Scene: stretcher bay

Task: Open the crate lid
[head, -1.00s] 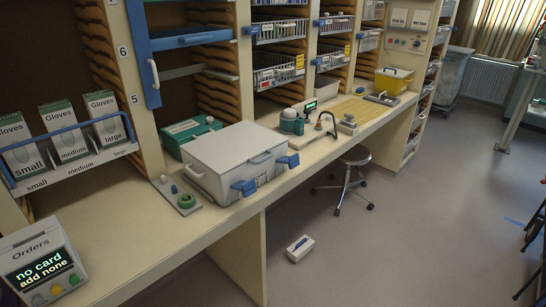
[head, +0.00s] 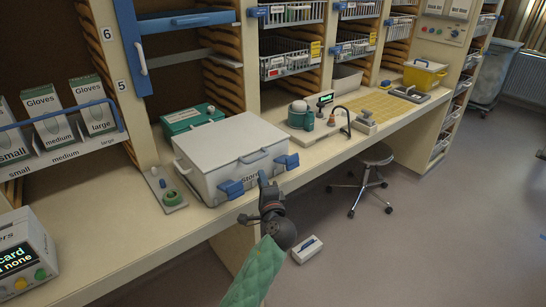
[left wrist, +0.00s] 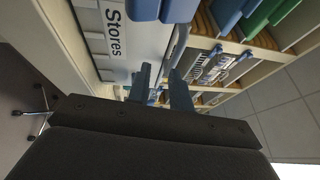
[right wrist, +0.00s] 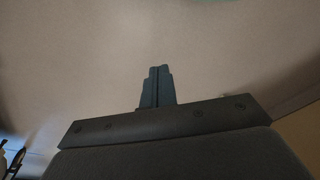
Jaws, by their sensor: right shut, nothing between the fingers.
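The pale grey crate (head: 215,185) stands on the counter with its lid (head: 230,145) shut. My left gripper (head: 262,178) is in front of the crate between the latches, partly hiding the "Stores" label (left wrist: 115,30). In the left wrist view its fingers (left wrist: 160,82) are apart and empty. My right gripper (right wrist: 157,70) shows only in the right wrist view, shut and empty.
A green case (head: 190,120) stands behind the crate against the shelves. A small tray with a green roll (head: 172,197) lies left of it. Dispensing items (head: 301,114) stand to the right. A stool (head: 373,157) and a white box (head: 307,250) are on the floor.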

